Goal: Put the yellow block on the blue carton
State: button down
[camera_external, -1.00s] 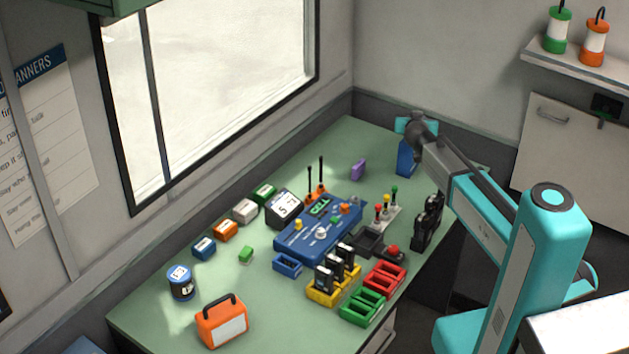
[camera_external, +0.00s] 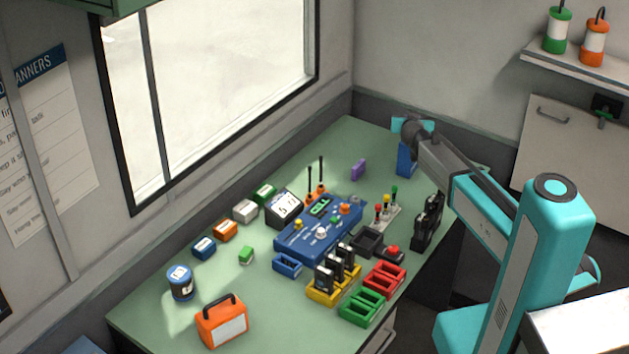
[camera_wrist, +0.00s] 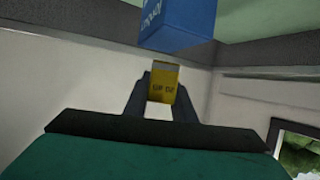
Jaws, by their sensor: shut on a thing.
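The blue carton (camera_external: 405,160) stands upright near the far right end of the green table, partly hidden by my arm's end. My gripper (camera_external: 409,128) is over the carton's upper part in the external view. In the wrist view the gripper (camera_wrist: 160,100) is shut on the yellow block (camera_wrist: 164,82), which bears dark printing. The blue carton (camera_wrist: 178,25) appears there just past the block's end, with a narrow gap between them in the picture. The wrist picture looks upside down, so the block appears above the carton's top. The block is hidden in the external view.
A purple block (camera_external: 358,169) stands left of the carton. A blue control panel (camera_external: 318,232), black radios (camera_external: 427,222) and a lever box (camera_external: 385,212) are nearer the front. The walls meet behind the carton. The table's right edge is close to it.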

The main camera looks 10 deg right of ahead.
jog(key=shift+f+p, duration=0.35)
jog(key=shift+f, duration=0.7)
jog(key=shift+f, duration=0.15)
jog(key=c, duration=1.3)
grip_release()
jog(key=shift+c, duration=0.2)
jog(key=shift+r, duration=0.2)
jog(key=shift+b+v, duration=0.4)
jog(key=shift+v, duration=0.5)
jog(key=b+v, duration=0.3)
jog(key=v, duration=0.7)
jog(key=shift+s, duration=0.15)
